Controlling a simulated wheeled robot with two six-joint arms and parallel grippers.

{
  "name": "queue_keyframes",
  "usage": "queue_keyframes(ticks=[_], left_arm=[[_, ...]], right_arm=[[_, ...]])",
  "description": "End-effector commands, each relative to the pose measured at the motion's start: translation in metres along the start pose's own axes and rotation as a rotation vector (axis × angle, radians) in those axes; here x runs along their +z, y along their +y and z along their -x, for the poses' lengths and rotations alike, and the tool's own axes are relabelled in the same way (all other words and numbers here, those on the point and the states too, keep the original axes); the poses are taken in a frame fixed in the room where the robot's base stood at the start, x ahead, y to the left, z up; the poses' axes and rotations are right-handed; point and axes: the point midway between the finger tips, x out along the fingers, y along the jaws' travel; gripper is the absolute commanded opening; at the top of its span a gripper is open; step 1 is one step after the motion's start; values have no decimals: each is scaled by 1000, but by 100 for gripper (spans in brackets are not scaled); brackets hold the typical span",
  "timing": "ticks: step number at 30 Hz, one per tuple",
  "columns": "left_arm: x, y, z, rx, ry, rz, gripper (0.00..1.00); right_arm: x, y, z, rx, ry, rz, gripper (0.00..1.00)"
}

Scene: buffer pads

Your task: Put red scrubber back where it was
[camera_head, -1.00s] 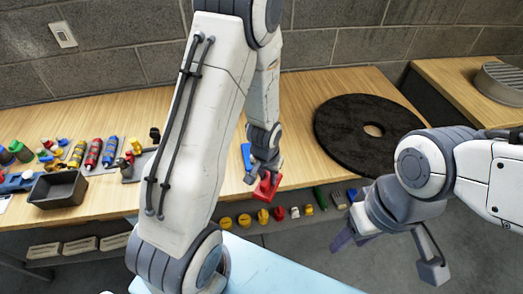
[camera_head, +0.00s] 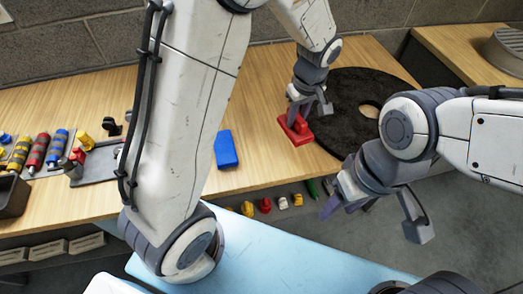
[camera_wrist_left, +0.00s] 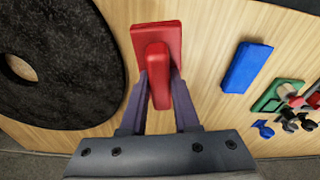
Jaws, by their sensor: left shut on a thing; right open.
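The red scrubber (camera_head: 296,130) is a flat red block with a raised red handle. It is at the wooden table, between the blue block and the black disc; I cannot tell whether its base touches the wood. My left gripper (camera_head: 308,106) is shut on its handle from above. The left wrist view shows the red scrubber (camera_wrist_left: 157,45) between the two fingers of the left gripper (camera_wrist_left: 160,88). My right gripper (camera_head: 370,215) is open and empty, in front of the table's front edge.
A blue block (camera_head: 226,150) lies left of the scrubber. A large black disc with a hole (camera_head: 350,85) lies close on the right. Several coloured bottles and a dark bin (camera_head: 12,196) are at the left. Bare wood (camera_head: 262,110) lies between the blue block and the scrubber.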

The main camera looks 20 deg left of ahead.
Motion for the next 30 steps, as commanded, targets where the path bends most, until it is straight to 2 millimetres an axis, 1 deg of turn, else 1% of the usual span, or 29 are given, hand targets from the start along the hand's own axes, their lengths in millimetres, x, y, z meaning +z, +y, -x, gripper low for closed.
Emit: queue_keyframes(ticks=[1,5,8,11,18,21,25,28,30], left_arm=[[5,7,2,0,7,49,0],[12,13,16,-16,15,152,0],[10,9,17,-23,17,188,0],[0,-4,7,-28,16,197,0],[-33,-47,-31,-29,15,199,0],[-44,-61,-45,-28,14,198,0],[-53,-72,-56,-27,15,195,0],[-55,-75,-60,-25,16,193,0],[-54,-75,-69,-27,15,192,0]], right_arm=[[1,1,-12,0,0,0,50],[1,1,-18,0,0,0,50],[1,1,-18,0,1,0,50],[1,1,-16,0,1,0,50],[0,1,-11,0,1,0,50],[0,1,-10,0,1,0,50],[0,1,-8,0,1,0,50],[0,1,-8,0,1,0,50],[0,1,-9,0,1,0,50]])
